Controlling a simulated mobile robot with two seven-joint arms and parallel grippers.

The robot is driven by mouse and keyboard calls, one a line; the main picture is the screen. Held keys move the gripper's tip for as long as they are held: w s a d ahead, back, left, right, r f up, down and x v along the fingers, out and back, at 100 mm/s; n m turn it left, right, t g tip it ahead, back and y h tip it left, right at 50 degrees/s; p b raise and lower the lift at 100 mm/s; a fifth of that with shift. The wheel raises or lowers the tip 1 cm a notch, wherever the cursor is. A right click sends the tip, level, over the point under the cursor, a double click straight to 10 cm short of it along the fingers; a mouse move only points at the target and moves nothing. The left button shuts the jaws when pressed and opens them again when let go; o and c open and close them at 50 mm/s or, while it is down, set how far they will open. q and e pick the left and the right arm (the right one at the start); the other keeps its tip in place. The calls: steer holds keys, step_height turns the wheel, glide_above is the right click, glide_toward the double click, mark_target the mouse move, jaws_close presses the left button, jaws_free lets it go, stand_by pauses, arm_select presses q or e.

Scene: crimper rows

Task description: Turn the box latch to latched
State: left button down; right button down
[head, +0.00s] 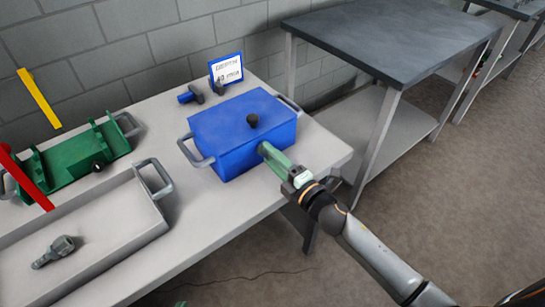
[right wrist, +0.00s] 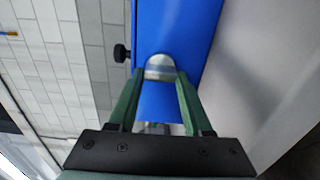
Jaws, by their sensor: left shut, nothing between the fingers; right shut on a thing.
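My right gripper (head: 264,150) reaches the box's front face from the right. In the right wrist view its green fingers are shut on a rounded silver latch (right wrist: 160,66) against the blue face (right wrist: 180,25). In the head view the fingers hide the latch, so I cannot tell its turn angle. Only a small green bit of my left gripper (head: 181,303) shows at the bottom edge, apart from the box.
A green holder (head: 70,165) and a grey tray (head: 85,240) with a dark tool (head: 54,251) are at left. A blue-handled tool (head: 190,96) and a small sign (head: 228,69) stand behind the box. A grey bench (head: 390,40) is at right.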

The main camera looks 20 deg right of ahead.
steer(key=shift+c, duration=1.6)
jaws_free()
steer(key=shift+s, duration=0.1)
arm_select(q)
steer(key=shift+w+d+b, duration=0.2)
steer(key=shift+d+b, duration=0.05)
steer(key=shift+b, duration=0.15)
arm_select(e)
steer(key=v, duration=1.2)
steer(key=shift+s, duration=0.15)
arm_select(q)
steer(key=shift+f, duration=0.15)
arm_select(e)
steer(key=shift+d, duration=0.1)
